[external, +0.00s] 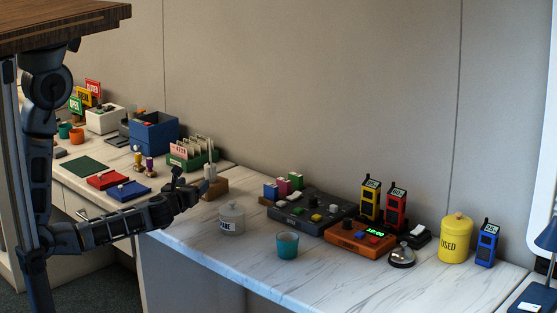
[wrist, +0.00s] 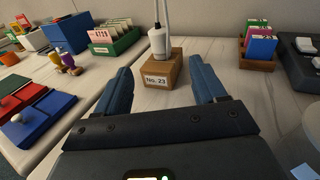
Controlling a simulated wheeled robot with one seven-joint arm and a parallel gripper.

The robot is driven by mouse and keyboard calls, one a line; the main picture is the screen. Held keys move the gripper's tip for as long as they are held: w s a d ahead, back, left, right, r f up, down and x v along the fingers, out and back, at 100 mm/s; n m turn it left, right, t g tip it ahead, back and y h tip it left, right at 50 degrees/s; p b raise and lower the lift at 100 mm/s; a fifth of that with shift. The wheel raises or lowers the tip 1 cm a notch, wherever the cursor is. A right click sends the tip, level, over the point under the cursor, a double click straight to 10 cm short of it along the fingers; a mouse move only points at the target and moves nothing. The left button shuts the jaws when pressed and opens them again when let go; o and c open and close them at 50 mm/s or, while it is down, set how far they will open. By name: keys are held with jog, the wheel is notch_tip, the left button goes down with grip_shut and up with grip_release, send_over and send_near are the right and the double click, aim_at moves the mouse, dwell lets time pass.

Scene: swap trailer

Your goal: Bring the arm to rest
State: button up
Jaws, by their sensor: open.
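My arm (external: 125,224) reaches from the left over the front of the marble counter in the external view. My gripper (external: 190,188) is raised near the wooden block holder. In the wrist view my gripper (wrist: 168,84) is open, with its two blue-grey fingers apart and nothing between them. The wooden block marked "No. 23" (wrist: 162,77), with a white item standing in it, is beyond the fingertips and apart from them. In the external view the block (external: 214,188) is just right of the gripper, partly hidden by it.
A green card box (external: 192,157) is behind. A dark wooden shelf (external: 62,22) overhangs at upper left.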

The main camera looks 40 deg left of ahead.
jog(key=s+n+h, duration=0.1)
jog(key=s, duration=0.3)
jog(key=s+f+n+h+p, duration=0.1)
jog(key=s+h, duration=0.1)
jog(key=s, duration=0.2)
jog(key=s+f+n+g+h, duration=0.1)
jog(key=s+h, duration=0.1)
jog(key=s, duration=0.2)
jog(key=shift+s+d+f+n, duration=0.1)
jog(key=shift+d+f+n, duration=0.1)
jog(key=shift+n, duration=0.2)
jog(key=s+a+r+n+h+b, duration=0.1)
jog(key=s+r+n, duration=0.2)
jog(key=s+n, duration=0.7)
jog(key=s+r+n+h+b, duration=0.1)
jog(key=s+r+n, duration=0.3)
jog(key=s+n, duration=0.6)
jog(key=n, duration=0.5)
jog(key=shift+a+r+n, duration=0.3)
jog(key=shift+a+n, duration=0.05)
jog(key=shift+n, duration=0.05)
